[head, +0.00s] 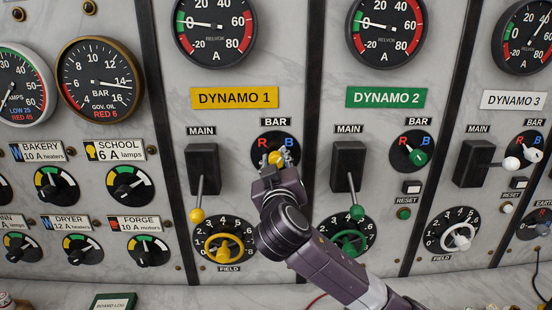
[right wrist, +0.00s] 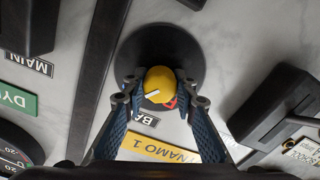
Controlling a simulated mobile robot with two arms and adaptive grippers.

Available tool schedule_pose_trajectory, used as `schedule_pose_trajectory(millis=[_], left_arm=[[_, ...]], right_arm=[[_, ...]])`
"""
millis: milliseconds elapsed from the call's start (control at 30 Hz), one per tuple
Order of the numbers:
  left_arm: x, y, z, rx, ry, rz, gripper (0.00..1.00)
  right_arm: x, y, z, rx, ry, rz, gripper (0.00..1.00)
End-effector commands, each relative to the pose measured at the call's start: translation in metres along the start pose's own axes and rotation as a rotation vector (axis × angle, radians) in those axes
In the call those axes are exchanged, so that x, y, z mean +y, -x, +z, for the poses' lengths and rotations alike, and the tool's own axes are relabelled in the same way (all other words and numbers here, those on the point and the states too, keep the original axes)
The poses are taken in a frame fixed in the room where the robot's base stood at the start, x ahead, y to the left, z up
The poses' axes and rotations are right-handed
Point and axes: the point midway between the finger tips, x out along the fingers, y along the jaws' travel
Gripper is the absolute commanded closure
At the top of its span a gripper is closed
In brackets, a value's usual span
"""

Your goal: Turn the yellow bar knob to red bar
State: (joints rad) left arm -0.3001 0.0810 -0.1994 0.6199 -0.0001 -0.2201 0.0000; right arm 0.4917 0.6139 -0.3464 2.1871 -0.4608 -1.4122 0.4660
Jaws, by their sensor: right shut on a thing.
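The yellow bar knob (head: 277,157) sits on a round black dial under the BAR label, between a red R and a blue B. It also shows in the right wrist view (right wrist: 160,82), with a white pointer line angled to the lower left there, away from the red R. My right gripper (head: 278,160) is at the knob from below, and in the right wrist view its fingers (right wrist: 157,92) are closed around the knob's sides. My left gripper is not in view.
The Dynamo 1 main switch (head: 203,170) with its yellow-tipped lever is left of my gripper. The yellow field wheel (head: 224,248) is below left. The Dynamo 2 main switch (head: 348,168) is to the right. Gauges line the panel above.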

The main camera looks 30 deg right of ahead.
Motion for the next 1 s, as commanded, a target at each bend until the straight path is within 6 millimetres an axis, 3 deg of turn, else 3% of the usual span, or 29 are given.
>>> schedule_pose_trajectory(millis=[600, 1000], left_arm=[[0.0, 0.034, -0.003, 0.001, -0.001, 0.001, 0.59], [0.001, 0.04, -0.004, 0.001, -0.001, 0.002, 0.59]], right_arm=[[-0.001, 0.0, -0.001, -0.001, 0.57, -0.002, 0.98], [-0.002, 0.0, 0.001, 0.001, 0.949, 0.0, 0.98]])
